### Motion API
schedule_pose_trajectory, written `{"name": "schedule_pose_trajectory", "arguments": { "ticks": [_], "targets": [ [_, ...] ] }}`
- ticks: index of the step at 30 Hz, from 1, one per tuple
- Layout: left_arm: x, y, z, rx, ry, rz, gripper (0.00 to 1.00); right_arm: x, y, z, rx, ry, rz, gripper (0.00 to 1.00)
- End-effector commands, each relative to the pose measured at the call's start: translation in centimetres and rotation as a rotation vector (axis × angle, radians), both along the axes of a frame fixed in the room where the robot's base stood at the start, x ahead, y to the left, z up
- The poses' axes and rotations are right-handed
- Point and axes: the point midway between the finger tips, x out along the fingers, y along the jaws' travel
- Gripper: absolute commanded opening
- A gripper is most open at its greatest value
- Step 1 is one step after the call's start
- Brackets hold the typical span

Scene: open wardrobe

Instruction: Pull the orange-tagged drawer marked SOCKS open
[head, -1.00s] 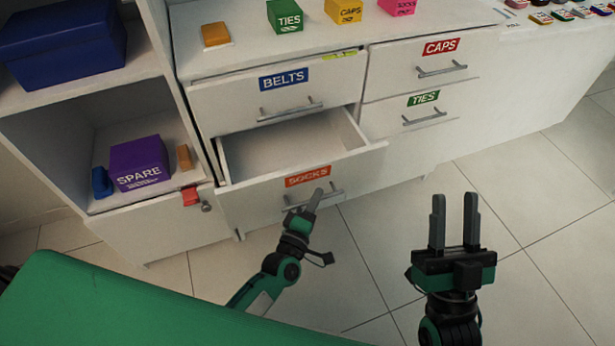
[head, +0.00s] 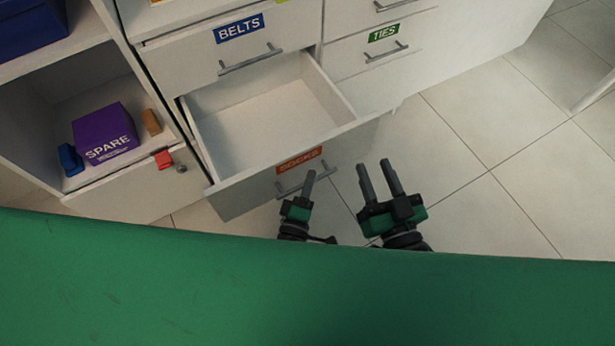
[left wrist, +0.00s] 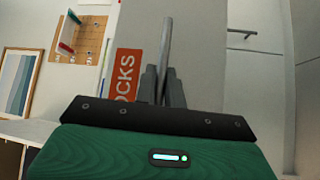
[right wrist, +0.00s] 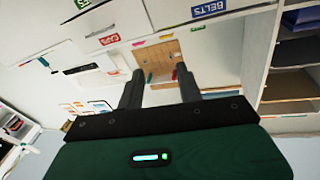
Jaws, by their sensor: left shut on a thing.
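The SOCKS drawer (head: 230,195) with its orange-red tag (head: 299,160) stands well out from the cabinet in the head view, and its inside (head: 255,125) looks empty. Its grey bar handle (head: 290,190) is on the front below the tag. In the left wrist view the fingers (left wrist: 162,88) close around the handle bar (left wrist: 166,45) beside the tag (left wrist: 126,75). My right gripper (head: 379,178) is open and empty, to the right of the drawer over the floor; its fingers (right wrist: 160,88) are apart in the right wrist view.
The BELTS drawer (head: 190,62) is above, and the TIES drawer (head: 365,62) is to its right. At left, a purple SPARE box (head: 105,135) sits in a cubby above a panel with a red tab (head: 163,159). Tiled floor at right (head: 480,180) is clear.

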Motion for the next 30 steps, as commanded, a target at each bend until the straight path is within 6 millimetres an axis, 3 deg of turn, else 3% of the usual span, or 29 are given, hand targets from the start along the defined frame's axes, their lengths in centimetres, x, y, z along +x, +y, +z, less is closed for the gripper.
{"name": "schedule_pose_trajectory", "arguments": {
  "ticks": [4,5,7,8,20,30],
  "targets": [
    [0.0,0.1,-0.1,0.001,0.002,0.0,0.0,0.0,0.0,0.0,0.0,-0.001,0.0,0.36],
    [0.0,0.1,-0.1,0.001,0.002,0.0,0.17,0.0,0.0,0.0,0.0,-0.001,0.0,0.36],
    [0.0,0.1,-0.1,0.001,0.002,0.0,0.3,0.0,0.0,0.0,0.0,-0.001,0.0,0.36],
    [0.0,0.1,-0.1,0.0,0.002,0.0,0.32,0.0,0.0,0.0,0.0,-0.001,0.0,0.36],
    [-0.9,0.2,-0.2,0.002,0.003,0.0,0.32,0.0,0.0,0.0,-0.001,0.006,0.002,0.36],
    [-8.0,1.7,-1.2,0.002,0.005,-0.002,0.32,-1.4,0.8,-3.2,-0.04,0.168,0.034,0.36]
  ]
}}
